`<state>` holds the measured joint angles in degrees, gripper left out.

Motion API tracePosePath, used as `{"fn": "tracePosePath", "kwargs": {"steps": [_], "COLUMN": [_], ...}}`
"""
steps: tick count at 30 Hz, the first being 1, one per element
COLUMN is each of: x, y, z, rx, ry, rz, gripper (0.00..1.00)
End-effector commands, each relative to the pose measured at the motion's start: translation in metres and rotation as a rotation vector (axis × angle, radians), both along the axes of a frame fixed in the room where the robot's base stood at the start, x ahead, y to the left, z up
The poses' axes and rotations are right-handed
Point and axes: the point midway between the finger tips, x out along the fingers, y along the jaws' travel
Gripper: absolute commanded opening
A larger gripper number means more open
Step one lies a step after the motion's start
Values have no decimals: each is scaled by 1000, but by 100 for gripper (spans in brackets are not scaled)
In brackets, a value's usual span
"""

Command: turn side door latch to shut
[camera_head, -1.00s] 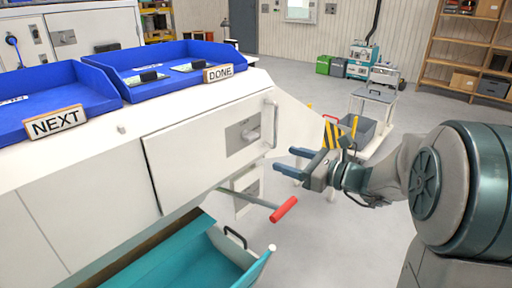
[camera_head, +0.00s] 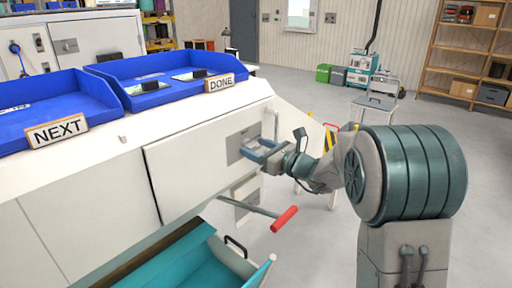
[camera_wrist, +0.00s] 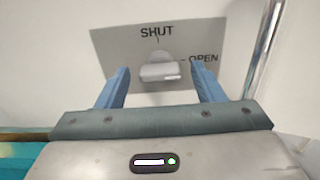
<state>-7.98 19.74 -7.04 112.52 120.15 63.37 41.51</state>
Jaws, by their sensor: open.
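The side door (camera_head: 185,170) is a white panel on the front of the white machine. In the wrist view its grey latch plate (camera_wrist: 112,52) is marked SHUT at the top and OPEN at the right. The latch (camera_wrist: 160,72) is a small grey handle lying about level in the picture, in line with neither word exactly. My gripper (camera_wrist: 162,78) is open, with its blue fingers to the left and right of the latch and a gap on both sides. In the head view my gripper (camera_head: 257,150) is in front of the plate and covers most of the latch.
A vertical bar handle (camera_wrist: 265,45) stands close to the right of the plate. A red-gripped lever (camera_head: 284,218) sticks out below, above an open teal drawer (camera_head: 205,265). Blue trays marked NEXT (camera_head: 57,131) and DONE (camera_head: 220,83) sit on top.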

Motion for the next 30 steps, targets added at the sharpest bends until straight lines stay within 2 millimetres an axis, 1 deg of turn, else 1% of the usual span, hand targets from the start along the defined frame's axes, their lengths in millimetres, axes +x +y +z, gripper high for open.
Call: {"fn": "tracePosePath", "kwargs": {"steps": [3, 11, 14, 15, 16, 25, 30], "x": [4, 4, 4, 4, 4, 4, 4], "y": [5, 5, 5, 5, 5, 5, 5], "z": [0, 0, 0, 0, 0, -2, -4], "rx": [-1, -1, -1, -1, -1, -13, -51], "ry": [-1, -1, -1, -1, -1, -17, -69], "rz": [0, -1, -1, -1, -1, -1, -1], "gripper": [61, 61, 36, 25, 17, 17, 17]}}
